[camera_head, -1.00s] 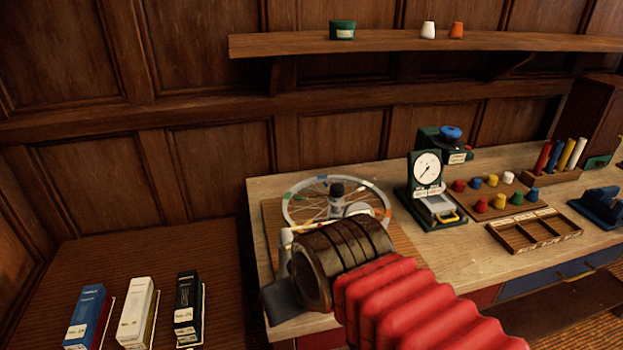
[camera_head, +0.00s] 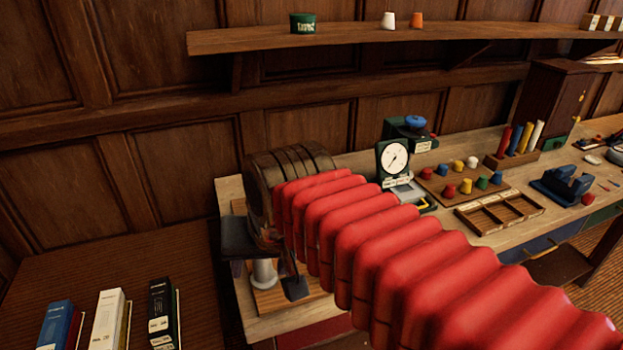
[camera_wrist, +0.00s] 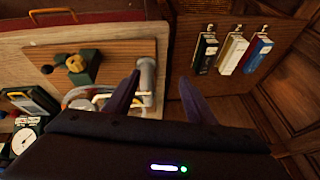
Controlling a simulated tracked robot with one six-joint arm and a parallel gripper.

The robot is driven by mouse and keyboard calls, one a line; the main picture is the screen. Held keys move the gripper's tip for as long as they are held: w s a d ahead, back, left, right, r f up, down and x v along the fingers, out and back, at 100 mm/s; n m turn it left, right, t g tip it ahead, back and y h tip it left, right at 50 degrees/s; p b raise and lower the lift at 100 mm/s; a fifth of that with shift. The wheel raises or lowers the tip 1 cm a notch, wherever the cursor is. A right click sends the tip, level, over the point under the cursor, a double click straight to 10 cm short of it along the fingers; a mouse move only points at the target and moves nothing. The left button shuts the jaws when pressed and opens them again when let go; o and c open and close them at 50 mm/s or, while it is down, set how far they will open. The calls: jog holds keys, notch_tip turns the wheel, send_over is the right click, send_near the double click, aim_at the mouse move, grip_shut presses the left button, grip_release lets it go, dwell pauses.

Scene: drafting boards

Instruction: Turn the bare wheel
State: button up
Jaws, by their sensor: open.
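The bare wheel is hidden behind my arm in the head view. In the wrist view a pale curved part of its rim (camera_wrist: 72,95) shows, partly covered by my gripper's body and left finger. The wheel's wooden base board (camera_wrist: 125,52) also shows in the head view (camera_head: 292,304). A pale upright post (camera_wrist: 147,72) stands at the board's edge. My gripper (camera_wrist: 159,76) is open, with the left finger close beside the post and the right finger over the brown surface beyond the bench edge. I cannot tell whether the finger touches the post.
A dark green block with a yellow knob (camera_wrist: 78,66) sits on the board. A dial gauge (camera_head: 394,158) stands right of my arm, near coloured pegs (camera_head: 450,190) and a divided wooden tray (camera_head: 500,210). Several binders (camera_head: 107,318) stand at lower left. A shelf (camera_head: 350,42) runs above.

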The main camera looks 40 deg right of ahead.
jog(key=w+d+r+m, duration=0.2)
jog(key=w+d+m, duration=0.4)
jog(key=d+m, duration=0.2)
jog(key=w+d+r+m+y, duration=0.1)
jog(key=w+d+r+m, duration=0.1)
jog(key=w+d+m, duration=0.4)
jog(key=w+d+r+m+g+y, duration=0.1)
jog(key=w+d+r+m, duration=0.2)
jog(key=w+d+m, duration=0.3)
jog(key=d+m, duration=0.5)
jog(key=d, duration=0.3)
jog(key=shift+w+d, duration=0.15)
jog(key=shift+w, duration=0.2)
jog(key=shift+w, duration=0.1)
jog(key=x, duration=1.3)
jog(key=shift+a+f, duration=0.25)
jog(key=shift+f, duration=0.1)
jog(key=shift+c, duration=0.3)
